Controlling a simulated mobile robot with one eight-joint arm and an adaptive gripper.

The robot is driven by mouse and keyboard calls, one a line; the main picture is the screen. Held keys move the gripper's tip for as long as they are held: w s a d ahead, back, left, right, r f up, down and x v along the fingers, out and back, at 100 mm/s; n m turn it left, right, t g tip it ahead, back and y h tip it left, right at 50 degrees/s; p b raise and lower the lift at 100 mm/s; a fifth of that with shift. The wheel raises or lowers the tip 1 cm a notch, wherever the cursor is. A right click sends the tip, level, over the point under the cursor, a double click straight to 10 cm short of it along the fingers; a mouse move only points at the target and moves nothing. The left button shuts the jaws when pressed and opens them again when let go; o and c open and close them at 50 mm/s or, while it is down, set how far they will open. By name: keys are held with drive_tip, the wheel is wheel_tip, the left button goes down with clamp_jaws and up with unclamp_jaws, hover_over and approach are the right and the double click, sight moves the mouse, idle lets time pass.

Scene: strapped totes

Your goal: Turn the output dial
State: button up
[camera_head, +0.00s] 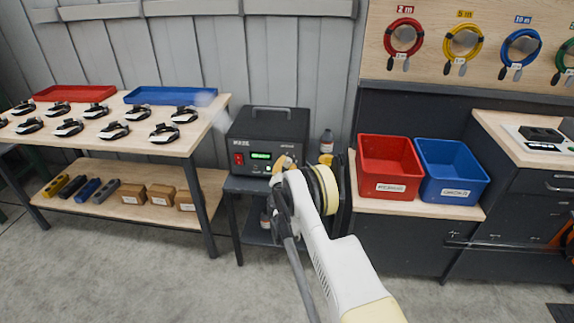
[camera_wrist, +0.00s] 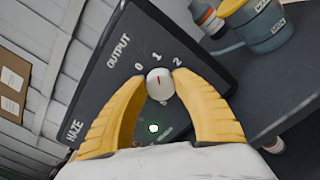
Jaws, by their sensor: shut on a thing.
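The output dial (camera_wrist: 160,84) is a round silver-white knob with a red pointer line, on the dark face of the haze machine (camera_wrist: 105,60). Labels 0, 1 and 2 sit around it under the word OUTPUT. The red line points about toward the 1. My gripper (camera_wrist: 160,86) has its two yellow fingers closed on the knob from both sides. In the head view, the black machine (camera_head: 268,128) stands on a small dark table with a lit green display and a red switch. My gripper (camera_head: 283,163) is at its front right, and my arm hides the dial there.
A bottle (camera_head: 326,141) stands right of the machine. A red tote (camera_head: 388,170) and a blue tote (camera_head: 450,172) sit on the right bench. A wooden table (camera_head: 150,145) with several strapped devices is at left. The floor in front is clear.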

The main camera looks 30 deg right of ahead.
drive_tip(key=m, duration=0.4)
drive_tip(key=shift+m, duration=0.3)
drive_tip(key=m, duration=0.4)
drive_tip(key=shift+f+m, duration=0.1)
drive_tip(key=shift+m, duration=0.2)
drive_tip(key=shift+d, duration=0.1)
drive_tip(key=o, duration=1.2)
drive_tip(key=shift+s, duration=0.1)
drive_tip(key=v, duration=0.7)
